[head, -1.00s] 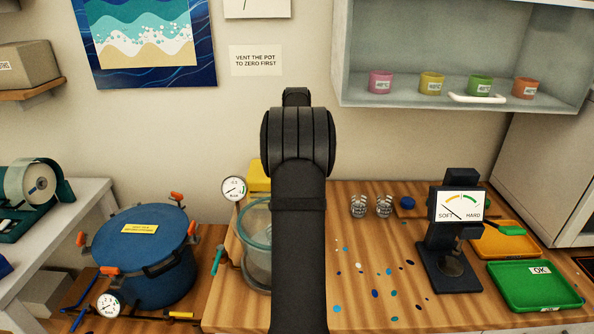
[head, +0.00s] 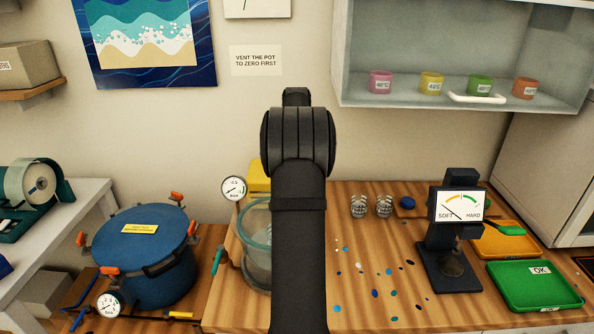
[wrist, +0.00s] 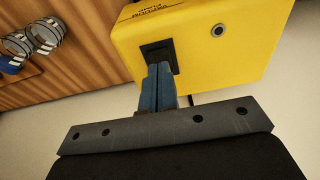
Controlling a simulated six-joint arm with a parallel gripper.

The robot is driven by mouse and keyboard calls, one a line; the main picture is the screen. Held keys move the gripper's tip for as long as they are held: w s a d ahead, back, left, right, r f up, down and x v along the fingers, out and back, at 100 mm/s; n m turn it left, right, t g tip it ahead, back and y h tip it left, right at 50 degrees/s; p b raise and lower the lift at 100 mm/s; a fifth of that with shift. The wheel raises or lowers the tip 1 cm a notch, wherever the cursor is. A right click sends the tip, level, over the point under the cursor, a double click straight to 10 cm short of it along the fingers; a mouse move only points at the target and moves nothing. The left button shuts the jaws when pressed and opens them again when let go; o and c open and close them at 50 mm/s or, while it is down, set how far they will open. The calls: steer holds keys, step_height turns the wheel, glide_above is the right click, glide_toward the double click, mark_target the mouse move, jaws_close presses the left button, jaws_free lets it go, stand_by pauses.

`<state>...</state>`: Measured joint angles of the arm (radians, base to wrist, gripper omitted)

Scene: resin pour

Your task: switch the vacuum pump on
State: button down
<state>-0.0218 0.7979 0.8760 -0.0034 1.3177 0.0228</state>
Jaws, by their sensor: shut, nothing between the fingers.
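The yellow vacuum pump (wrist: 230,35) fills the upper right of the wrist view, with "VACUUM PUMP" lettering on its face. A dark rocker switch (wrist: 158,52) is set in that face. My gripper (wrist: 160,68) is shut and empty, its blue fingertips at the switch; they overlap its lower part, and I cannot tell how hard they press. In the head view, only a corner of the pump (head: 259,176) shows behind my arm. My gripper is hidden there. The glass chamber (head: 256,240) stands in front of the pump, partly behind my arm, with a dial gauge (head: 233,188) beside it.
A blue pressure pot (head: 150,260) with orange clamps stands at the left. A hardness tester (head: 455,235), a yellow tray (head: 520,240) and a green tray (head: 535,285) are at the right.

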steer(key=shift+f, duration=0.85)
stand_by(0.7)
steer(key=shift+r, duration=3.55)
steer(key=shift+f, duration=0.1)
step_height(320, 180, down, 7)
